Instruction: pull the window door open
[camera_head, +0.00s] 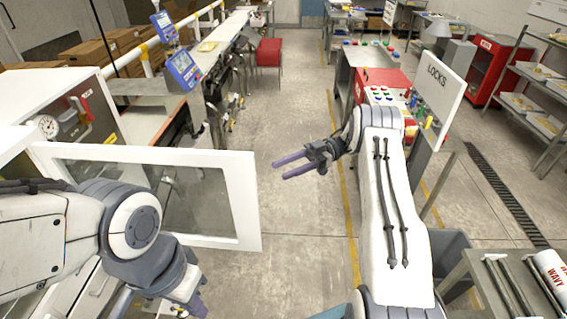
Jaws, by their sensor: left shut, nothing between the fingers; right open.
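The window door (248,195) is a white frame around a clear pane, left of centre. It stands swung out from the white cabinet (52,88) at the left, across the front of my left arm. My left gripper (196,306) is at the bottom edge, below the door's lower rail. It is shut and empty, with only part of its purple fingers showing. I cannot tell whether it touches the door. My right gripper (285,168) is open and empty, with purple fingers pointing left, to the right of the door's free edge and apart from it.
A conveyor line with blue displays (183,68) runs back behind the door. A bench with a LOCKS board (437,92) stands at the right behind my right arm. A grey bin (452,258) and small table are lower right. The middle aisle floor is clear.

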